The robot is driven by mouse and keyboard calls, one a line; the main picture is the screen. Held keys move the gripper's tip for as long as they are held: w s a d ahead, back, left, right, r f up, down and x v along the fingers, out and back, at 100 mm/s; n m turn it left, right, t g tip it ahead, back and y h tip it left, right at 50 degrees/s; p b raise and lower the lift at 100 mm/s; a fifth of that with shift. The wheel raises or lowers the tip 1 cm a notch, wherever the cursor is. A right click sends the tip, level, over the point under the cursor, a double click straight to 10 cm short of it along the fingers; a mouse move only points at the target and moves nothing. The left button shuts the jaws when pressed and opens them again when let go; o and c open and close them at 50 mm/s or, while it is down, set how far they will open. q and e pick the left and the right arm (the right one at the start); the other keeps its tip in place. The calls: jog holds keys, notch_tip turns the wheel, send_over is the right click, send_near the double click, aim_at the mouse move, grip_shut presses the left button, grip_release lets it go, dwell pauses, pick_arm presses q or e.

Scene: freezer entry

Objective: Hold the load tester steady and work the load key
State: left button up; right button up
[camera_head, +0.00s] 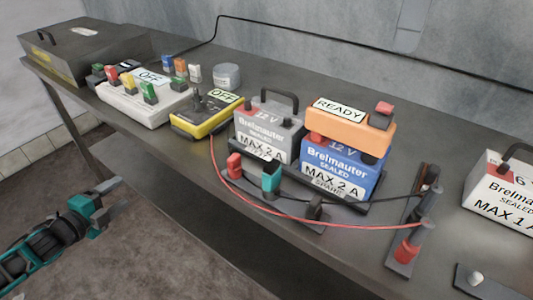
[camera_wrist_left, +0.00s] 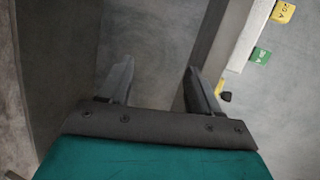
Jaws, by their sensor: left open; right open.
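An orange box (camera_head: 345,126) with a READY label and a red key-like block (camera_head: 384,108) on top sits on a blue battery (camera_head: 338,165); it looks like the load tester and its load key. My left gripper (camera_head: 122,196) is open and empty, low at the left, in front of the bench and well away from the orange box. Its two spread fingers also show in the left wrist view (camera_wrist_left: 160,78), with nothing between them. My right gripper is not in view.
A grey battery (camera_head: 270,130) stands beside the blue one. A yellow unit (camera_head: 207,115) and a white unit (camera_head: 145,103), both labelled OFF, stand further left. Red and black leads (camera_head: 330,224) cross the bench front to a clip stand (camera_head: 413,235). A white battery (camera_head: 495,190) is at right.

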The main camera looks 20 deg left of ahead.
pick_arm(q)
jog(key=w+d+r+m+t+h, duration=0.2)
jog(key=w+d+r+h, duration=0.15)
jog(key=r, duration=0.55)
jog(key=w+d+r+m+t+h, duration=0.15)
jog(key=w+d+r, duration=0.3)
jog(key=r, duration=0.45)
jog(key=w+d+r+m+h, duration=0.2)
jog(key=d+r+m+h, duration=0.3)
jog(key=d+r, duration=0.9)
jog(key=s+d+r+h, duration=0.1)
jog(key=d+r+h, duration=0.1)
jog(key=d, duration=0.3)
jog(key=n+g+y, duration=0.2)
jog(key=g, duration=0.2)
send_near(340, 132)
jog(key=shift+m+t, duration=0.25)
jog(key=x, duration=1.2)
jog(key=shift+w+d+f, duration=0.15)
jog(key=shift+w+d, duration=0.05)
jog(key=shift+c, duration=0.2)
